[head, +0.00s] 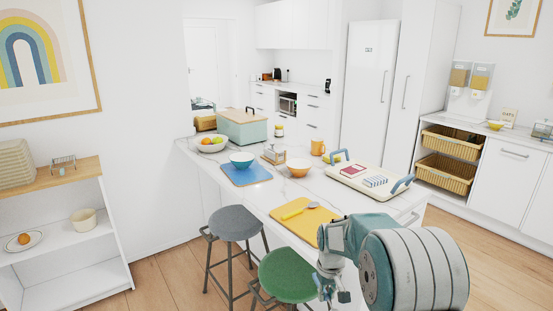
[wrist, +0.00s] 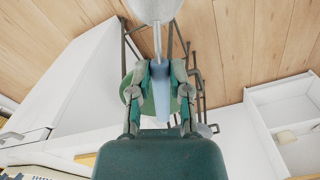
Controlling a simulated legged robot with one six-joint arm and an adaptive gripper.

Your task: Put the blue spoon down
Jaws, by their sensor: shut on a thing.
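My gripper (wrist: 160,78) is shut on the blue spoon (wrist: 160,92). The spoon's blue handle lies between the two fingers, and its grey bowl end points to the top edge of the wrist view. In the head view my gripper (head: 328,284) hangs at the counter's near side, by the green stool; I cannot make out the spoon clearly there. A blue mat (head: 262,178) with a teal bowl (head: 242,159) lies on the white counter (head: 268,199). A yellow mat (head: 293,230) with a yellow spoon (head: 299,210) lies nearer to me.
A green stool (head: 290,275) and a grey stool (head: 233,222) stand along the counter. An orange bowl (head: 299,168), an orange mug (head: 318,147) and a cream tray (head: 358,190) with small boxes are on the counter. A white shelf (head: 70,240) stands at the left.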

